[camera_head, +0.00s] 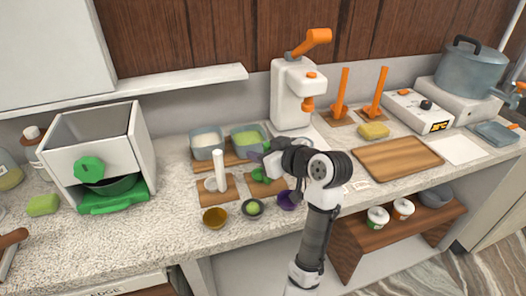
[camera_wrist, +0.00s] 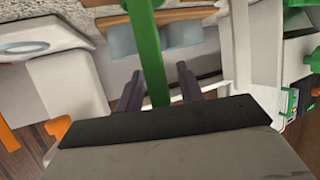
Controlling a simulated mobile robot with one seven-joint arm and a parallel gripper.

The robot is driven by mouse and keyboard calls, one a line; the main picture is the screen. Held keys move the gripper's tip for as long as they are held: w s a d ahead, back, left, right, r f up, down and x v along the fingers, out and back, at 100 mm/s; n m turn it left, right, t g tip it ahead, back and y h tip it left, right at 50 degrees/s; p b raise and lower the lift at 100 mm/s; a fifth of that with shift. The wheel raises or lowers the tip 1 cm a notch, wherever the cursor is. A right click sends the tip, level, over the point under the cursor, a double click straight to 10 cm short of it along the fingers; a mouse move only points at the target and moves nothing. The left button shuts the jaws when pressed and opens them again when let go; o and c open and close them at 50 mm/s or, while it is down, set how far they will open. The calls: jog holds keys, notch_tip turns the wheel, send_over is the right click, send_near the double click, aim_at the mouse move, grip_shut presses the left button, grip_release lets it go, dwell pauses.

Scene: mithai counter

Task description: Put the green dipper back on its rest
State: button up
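The green dipper (camera_head: 260,174) is over a small wooden rest (camera_head: 262,188), partly hidden by my arm. I cannot tell whether it touches the rest. Its upright green handle (camera_wrist: 148,45) runs between my fingers in the wrist view. My gripper (camera_head: 272,162) is at the dipper's handle. It shows in the wrist view (camera_wrist: 160,85) with its two fingers apart and a gap visible beside the handle, so it looks open around the handle. A white dipper (camera_head: 218,172) stands on its own wooden rest (camera_head: 207,196) to the left.
Two trays, one with white (camera_head: 207,142) and one with green contents (camera_head: 248,138), stand behind the rests. Small bowls (camera_head: 214,218) sit in front. A white machine (camera_head: 296,95) stands behind, and two orange dippers (camera_head: 342,95) to its right. A wooden board (camera_head: 398,158) lies at right.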

jog(key=shift+r, duration=0.25)
jog(key=shift+s+d, duration=0.25)
jog(key=b+v, duration=0.1)
jog(key=v, duration=1)
jog(key=shift+s+b, duration=0.15)
jog(key=shift+b, duration=0.15)
jog(key=shift+r, duration=0.15)
